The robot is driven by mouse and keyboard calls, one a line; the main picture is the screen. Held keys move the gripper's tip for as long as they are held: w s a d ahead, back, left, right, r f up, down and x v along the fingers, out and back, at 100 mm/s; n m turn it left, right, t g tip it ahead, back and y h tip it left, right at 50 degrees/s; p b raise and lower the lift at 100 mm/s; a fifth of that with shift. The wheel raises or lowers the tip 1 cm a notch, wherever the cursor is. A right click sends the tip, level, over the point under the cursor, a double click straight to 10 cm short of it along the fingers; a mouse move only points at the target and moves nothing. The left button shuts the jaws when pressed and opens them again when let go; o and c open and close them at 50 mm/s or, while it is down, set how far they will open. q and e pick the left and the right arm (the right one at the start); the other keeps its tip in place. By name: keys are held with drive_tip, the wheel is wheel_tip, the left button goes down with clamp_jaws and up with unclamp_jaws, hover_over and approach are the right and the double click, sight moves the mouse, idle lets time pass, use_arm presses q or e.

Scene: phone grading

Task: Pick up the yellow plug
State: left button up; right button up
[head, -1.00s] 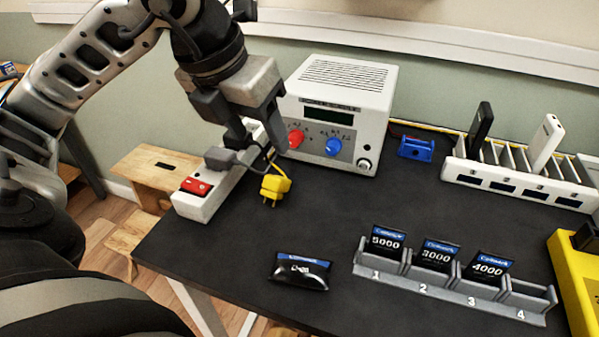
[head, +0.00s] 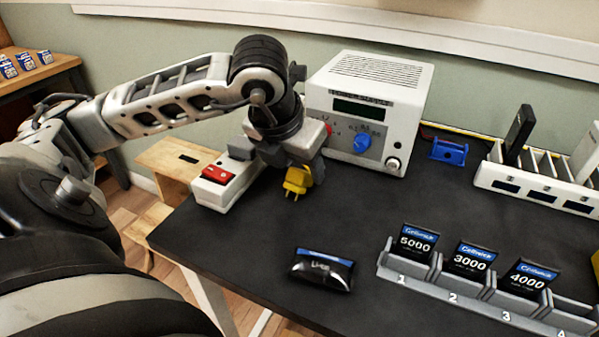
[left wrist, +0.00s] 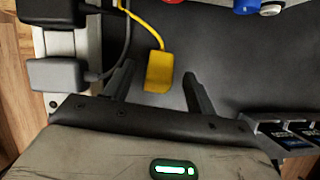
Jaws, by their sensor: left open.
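The yellow plug (head: 297,180) is on the black table beside the white power strip, with its lower part showing below my left gripper in the head view. In the left wrist view the yellow plug (left wrist: 158,72) lies between the two spread fingers, with its yellow cord running up and left. My left gripper (left wrist: 157,92) is open and points down over the plug. I see no contact between the fingers and the plug. In the head view the left gripper (head: 300,172) hides the plug's upper part. My right gripper is out of view.
The white power strip (head: 212,193) has a red switch and grey plugs. A power supply (head: 372,95) stands behind the gripper. A black pouch (head: 322,270) and a numbered battery rack (head: 425,275) are nearer. A blue holder (head: 448,151) and a white phone rack (head: 520,184) are at right.

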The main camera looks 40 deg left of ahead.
use_arm(q)
drive_tip(key=shift+x, duration=1.2)
drive_tip(key=c, duration=1.2)
